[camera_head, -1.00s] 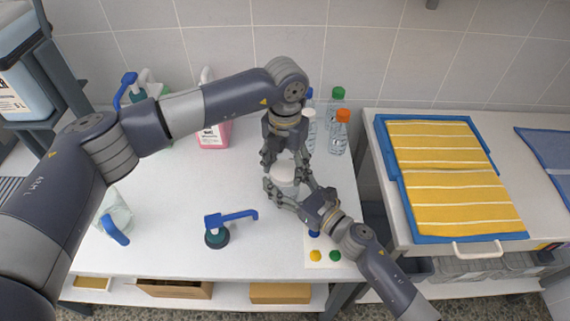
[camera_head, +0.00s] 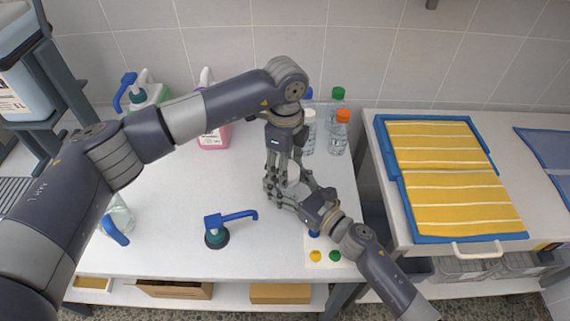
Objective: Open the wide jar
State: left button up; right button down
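The wide jar (camera_head: 293,173) is small and whitish and stands on the white table. It is largely hidden between my two grippers. My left gripper (camera_head: 284,166) points down from above, with its fingers closed in around the jar's top. My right gripper (camera_head: 283,190) reaches in from the lower right, with its fingers around the jar's lower body. The lid's edge and the exact finger contacts are too small and covered to tell.
Clear bottles with orange (camera_head: 340,132) and green (camera_head: 337,104) caps stand just behind the jar. A pink bottle (camera_head: 213,138) is at the back. A blue tray (camera_head: 409,212) with yellow towels (camera_head: 455,180) lies right.

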pick_arm(q)
jog(key=shift+n, duration=0.3)
jog(key=shift+r, duration=0.15)
dwell(0.4)
jog(key=shift+r, duration=0.95)
jog(key=shift+r, duration=2)
pick_arm(e)
jog(key=shift+c, duration=1.8)
grip_release()
